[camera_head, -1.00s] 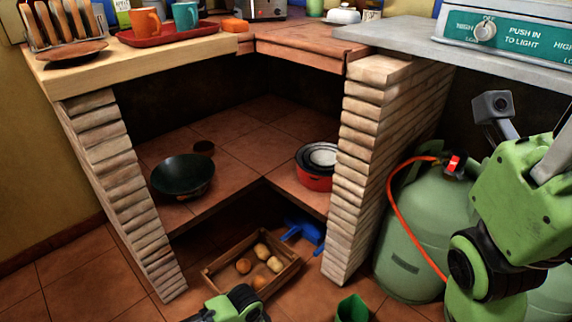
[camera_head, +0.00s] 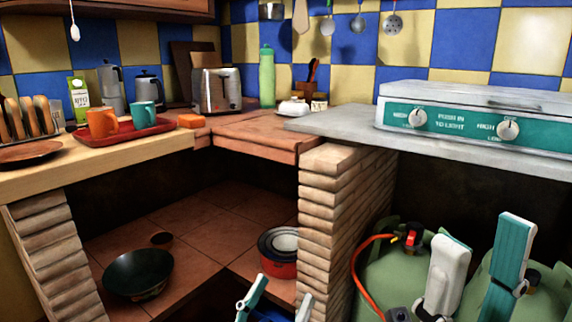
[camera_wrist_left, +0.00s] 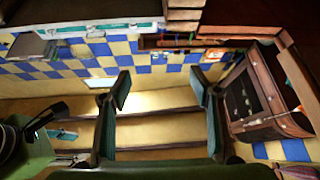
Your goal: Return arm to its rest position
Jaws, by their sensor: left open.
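My left gripper (camera_head: 284,288) shows at the bottom middle of the head view, fingers pointing up, in front of the lower shelf. Its two teal-and-white fingers are apart, and most of the hand is cut off by the frame. In the left wrist view the same gripper (camera_wrist_left: 160,88) is open, with nothing between its fingers. My right gripper (camera_head: 482,232) points up at the lower right, in front of the gas cylinders. Its two fingers stand apart with nothing seen between them.
The brick pillar (camera_head: 328,225) stands between the grippers. A green gas cylinder (camera_head: 385,262) is behind the right gripper, below the stove (camera_head: 460,122). A dark bowl (camera_head: 138,272) and a red pot (camera_head: 280,262) sit on the lower shelf. A red tray (camera_head: 125,132) is on the counter.

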